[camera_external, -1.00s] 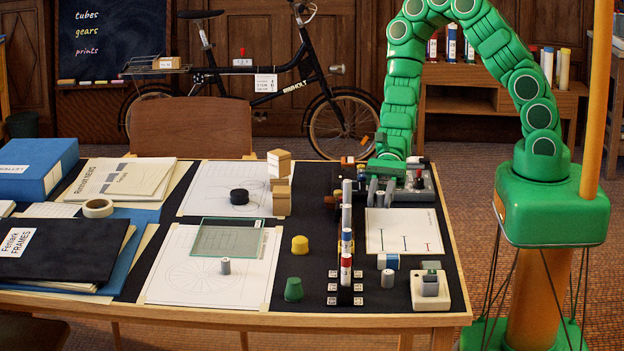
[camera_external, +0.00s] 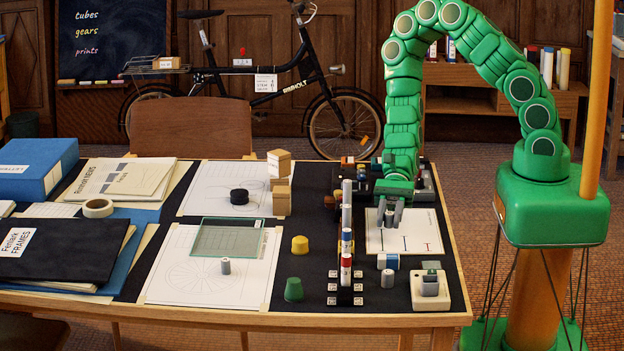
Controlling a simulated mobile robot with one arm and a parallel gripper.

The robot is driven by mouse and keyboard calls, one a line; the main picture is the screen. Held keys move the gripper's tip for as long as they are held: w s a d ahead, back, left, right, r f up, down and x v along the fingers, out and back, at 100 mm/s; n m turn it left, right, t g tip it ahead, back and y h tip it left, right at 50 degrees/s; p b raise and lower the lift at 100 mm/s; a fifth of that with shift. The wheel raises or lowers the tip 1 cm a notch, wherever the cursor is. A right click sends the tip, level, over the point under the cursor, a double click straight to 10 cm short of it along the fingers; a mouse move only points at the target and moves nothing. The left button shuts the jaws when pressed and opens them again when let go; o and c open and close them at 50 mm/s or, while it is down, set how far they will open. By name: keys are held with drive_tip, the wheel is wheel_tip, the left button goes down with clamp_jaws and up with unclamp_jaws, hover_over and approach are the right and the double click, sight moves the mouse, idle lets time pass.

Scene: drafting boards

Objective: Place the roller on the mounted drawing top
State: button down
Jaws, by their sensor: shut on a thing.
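My gripper (camera_external: 390,218) points down over the small white sheet with line marks (camera_external: 425,222), on the right of the table. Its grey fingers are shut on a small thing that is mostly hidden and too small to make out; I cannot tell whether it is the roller. A glass drawing top (camera_external: 221,238) lies flat over the front white drawing sheet (camera_external: 180,275), left of my gripper. I see no other thing on the glass. A small grey cylinder (camera_external: 225,266) stands upright just in front of it.
A yellow knob (camera_external: 300,245), a green cup (camera_external: 294,290) and a blue-white cylinder (camera_external: 388,261) are near. Stacked boxes (camera_external: 280,185) and a black puck (camera_external: 239,196) lie farther back.

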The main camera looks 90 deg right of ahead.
sight(389, 227)
drive_tip(key=shift+f, duration=1.7)
drive_tip(key=shift+f, duration=0.1)
drive_tip(key=c, duration=0.8)
unclamp_jaws()
drive_tip(key=shift+v, duration=6.05)
